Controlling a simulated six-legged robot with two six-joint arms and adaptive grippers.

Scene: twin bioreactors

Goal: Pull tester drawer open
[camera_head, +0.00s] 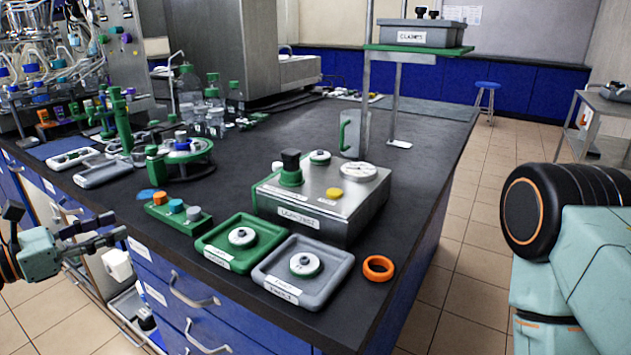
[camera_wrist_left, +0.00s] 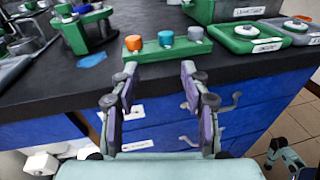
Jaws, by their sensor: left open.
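The bench has blue drawer fronts (camera_head: 240,322) on its near side, which look closed. An upper silver handle (camera_head: 192,297) and a lower silver handle (camera_head: 206,340) show. In the left wrist view a handle (camera_wrist_left: 223,105) shows right of the fingers. White labels sit on the fronts, too small to read, so I cannot tell which is the tester drawer. My left gripper (camera_head: 116,229) is open and empty, left of the handles and apart from them. In the left wrist view its fingers (camera_wrist_left: 159,72) are spread before the bench edge. My right gripper is out of view.
On the bench top near the edge stand a green block with coloured knobs (camera_head: 178,212), green tray (camera_head: 213,257), grey tray (camera_head: 332,278), orange ring (camera_head: 378,268) and steel tester box (camera_head: 335,215). Tiled floor (camera_head: 440,300) is free right of the bench.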

